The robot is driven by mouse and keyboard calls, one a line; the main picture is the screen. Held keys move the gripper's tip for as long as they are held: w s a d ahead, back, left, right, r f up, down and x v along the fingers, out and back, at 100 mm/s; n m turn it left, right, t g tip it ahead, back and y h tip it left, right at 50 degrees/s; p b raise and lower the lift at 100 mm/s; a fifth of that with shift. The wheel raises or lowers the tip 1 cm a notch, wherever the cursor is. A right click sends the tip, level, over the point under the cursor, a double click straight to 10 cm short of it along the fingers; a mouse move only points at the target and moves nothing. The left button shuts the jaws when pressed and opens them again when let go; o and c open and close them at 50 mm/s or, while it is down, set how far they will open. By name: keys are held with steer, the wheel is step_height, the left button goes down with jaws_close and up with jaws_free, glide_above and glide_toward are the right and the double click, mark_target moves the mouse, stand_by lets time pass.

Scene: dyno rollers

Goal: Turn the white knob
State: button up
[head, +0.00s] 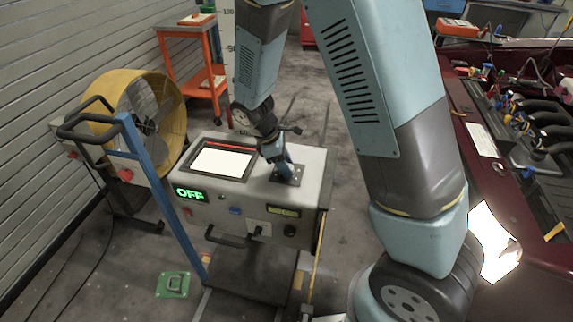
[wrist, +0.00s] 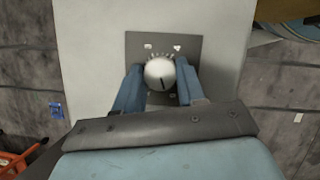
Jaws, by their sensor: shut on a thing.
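The white knob (wrist: 160,73) shows in the wrist view as a round dial with a dark pointer line, on a dark square plate (wrist: 189,46) with scale marks around its upper side. The blue fingers of my gripper (wrist: 160,79) stand on the left and right of the knob and are shut on it. The pointer line points down in the wrist view. In the head view my gripper (head: 287,172) reaches down onto the plate on top of the grey console (head: 318,165). The knob is hidden there by my gripper. A green display (head: 190,194) on the console front reads OFF.
A white screen (head: 222,163) lies in the console top, left of my gripper. A blue handle frame (head: 150,175) and a yellow fan (head: 135,105) stand to the left. A dark red car (head: 480,130) with an open engine bay is on the right.

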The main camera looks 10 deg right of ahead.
steer(key=m+g, duration=0.1)
steer(key=m, duration=0.1)
steer(key=m+g, duration=0.1)
steer(key=m, duration=0.2)
steer(key=shift+w+y, duration=0.15)
steer(key=shift+y, duration=0.25)
steer(key=shift+d+m+g+y, duration=0.1)
steer(key=shift+m+g+y, duration=0.2)
steer(key=shift+m, duration=0.9)
steer(key=shift+m+g+y, duration=0.3)
steer(key=shift+m, duration=0.9)
steer(key=o, duration=1)
steer(key=shift+o, duration=0.2)
steer(key=shift+w+r, duration=0.1)
steer(key=v, duration=1.3)
steer(key=shift+r, duration=0.25)
steer(key=shift+w, duration=0.1)
